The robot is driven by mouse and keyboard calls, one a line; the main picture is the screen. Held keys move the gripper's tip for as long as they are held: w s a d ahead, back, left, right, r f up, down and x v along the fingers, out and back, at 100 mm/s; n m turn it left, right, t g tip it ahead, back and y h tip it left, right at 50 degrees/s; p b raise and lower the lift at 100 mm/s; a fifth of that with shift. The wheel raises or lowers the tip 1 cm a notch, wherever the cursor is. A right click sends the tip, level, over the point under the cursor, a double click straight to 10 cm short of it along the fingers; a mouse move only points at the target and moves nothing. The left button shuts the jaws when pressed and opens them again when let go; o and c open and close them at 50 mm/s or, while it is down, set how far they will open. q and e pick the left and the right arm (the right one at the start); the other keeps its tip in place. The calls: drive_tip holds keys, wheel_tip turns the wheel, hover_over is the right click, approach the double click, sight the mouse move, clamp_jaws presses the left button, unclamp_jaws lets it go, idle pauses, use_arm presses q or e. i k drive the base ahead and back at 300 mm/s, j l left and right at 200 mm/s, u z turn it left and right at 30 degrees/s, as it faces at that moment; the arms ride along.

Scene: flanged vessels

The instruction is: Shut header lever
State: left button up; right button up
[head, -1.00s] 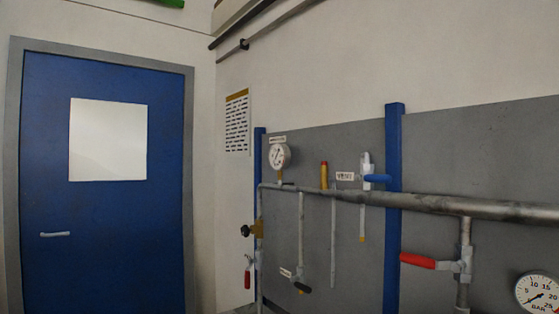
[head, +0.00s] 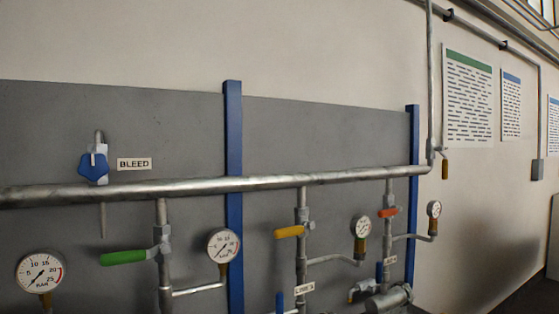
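A grey header pipe (head: 265,184) runs across the wall panel. No label reading "header" shows, so I cannot tell which lever is meant. Below the pipe, a green lever (head: 124,257), a yellow lever (head: 289,232) and a small orange lever (head: 388,212) lie roughly level, crosswise to their vertical branch pipes. At the pipe's right end, a small valve on the riser has a brownish-yellow handle (head: 445,169) hanging down. A blue knob (head: 93,166) sits above the pipe beside a BLEED label (head: 134,164). Neither gripper is in view.
Round gauges stand at the left (head: 40,272), the middle (head: 223,245) and the right (head: 361,228). Blue posts (head: 233,150) cross behind the pipe. Blue handles and a grey flanged body (head: 388,300) show at the bottom. Notices (head: 468,98) hang on the right wall.

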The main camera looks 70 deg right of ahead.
sight(445, 162)
drive_tip(key=z, duration=3.35)
drive_tip(key=i+l, duration=0.2)
drive_tip(key=l, duration=0.15)
drive_tip(key=i+l, duration=0.25)
